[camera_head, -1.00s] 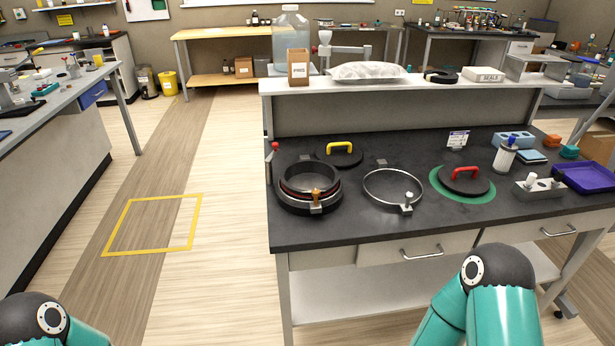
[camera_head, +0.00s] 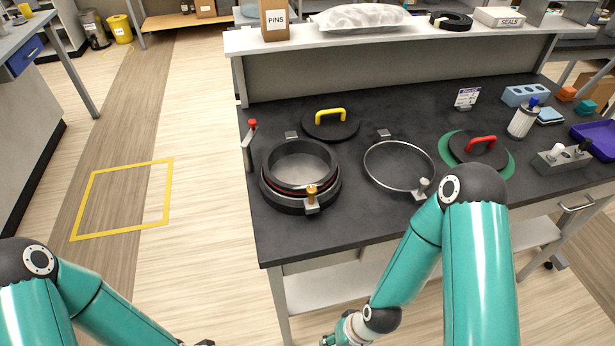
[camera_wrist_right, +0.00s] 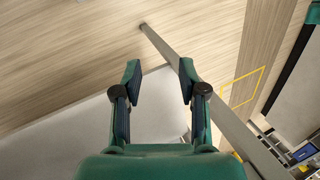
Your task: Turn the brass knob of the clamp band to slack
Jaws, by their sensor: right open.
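The brass knob (camera_head: 311,191) stands on a metal block at the front of the clamp band around a round black port (camera_head: 301,163), at the bench's left end. A red line shows around the port's wall. A loose thin metal ring (camera_head: 367,156) lies to its right, with a pale knob (camera_head: 424,184) on its own block. My right gripper (camera_wrist_right: 158,66) is open and empty in the right wrist view, its fingers apart over the floor and a pale shelf. It is low in front of the bench, away from the brass knob.
A red-tipped lever (camera_head: 252,127) rises left of the port. A yellow-handled lid (camera_head: 331,126) lies behind; a red-handled lid (camera_head: 477,150) lies on a green ring at right. A raised shelf (camera_head: 290,36) bounds the back. Bench (camera_head: 340,226) is clear in front of the loose ring.

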